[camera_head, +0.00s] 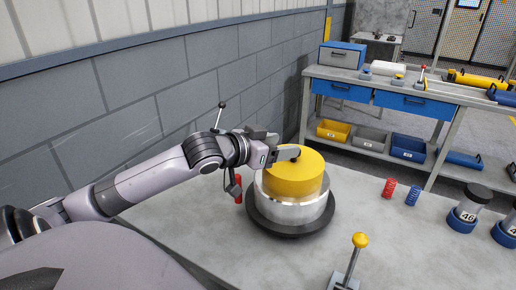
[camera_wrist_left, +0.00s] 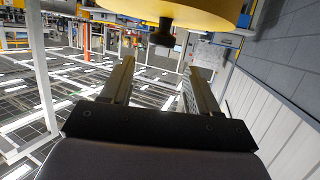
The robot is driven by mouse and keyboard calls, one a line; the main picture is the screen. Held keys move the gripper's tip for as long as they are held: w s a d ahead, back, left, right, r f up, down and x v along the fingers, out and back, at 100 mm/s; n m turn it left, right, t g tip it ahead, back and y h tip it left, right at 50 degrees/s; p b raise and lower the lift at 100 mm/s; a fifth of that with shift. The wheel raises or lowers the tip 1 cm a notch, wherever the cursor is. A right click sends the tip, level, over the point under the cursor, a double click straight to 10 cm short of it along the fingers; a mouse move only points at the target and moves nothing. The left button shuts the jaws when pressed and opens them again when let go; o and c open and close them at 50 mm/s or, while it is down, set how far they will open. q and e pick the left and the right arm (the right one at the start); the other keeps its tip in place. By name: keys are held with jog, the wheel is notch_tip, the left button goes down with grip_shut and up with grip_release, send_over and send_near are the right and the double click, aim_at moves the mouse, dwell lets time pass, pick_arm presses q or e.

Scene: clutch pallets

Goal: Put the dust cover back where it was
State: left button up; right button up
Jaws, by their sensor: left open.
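The yellow dust cover (camera_head: 293,178) sits upright over a silver metal cylinder (camera_head: 290,211) on a black round base (camera_head: 262,222) on the grey table. My left gripper (camera_head: 285,147) is at the cover's top edge, coming from the left, with its jaws open. In the left wrist view the cover (camera_wrist_left: 200,12) fills the top edge, and its dark knob (camera_wrist_left: 162,34) shows just beyond and between the open fingertips (camera_wrist_left: 160,66). I cannot tell whether a finger touches the knob. My right gripper is not in view.
A red spring (camera_head: 389,188) and a blue spring (camera_head: 412,195) stand right of the base, with black-topped cylinders (camera_head: 468,207) further right. A yellow-knobbed lever (camera_head: 358,242) stands in front. A grey block wall (camera_head: 150,110) runs behind my arm. A workbench (camera_head: 345,77) stands behind.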

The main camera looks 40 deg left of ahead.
pick_arm(q)
jog(key=d+v, duration=0.1)
jog(key=v, duration=0.5)
jog(key=shift+s+a, duration=0.25)
jog(key=shift+a, duration=0.25)
dwell(0.5)
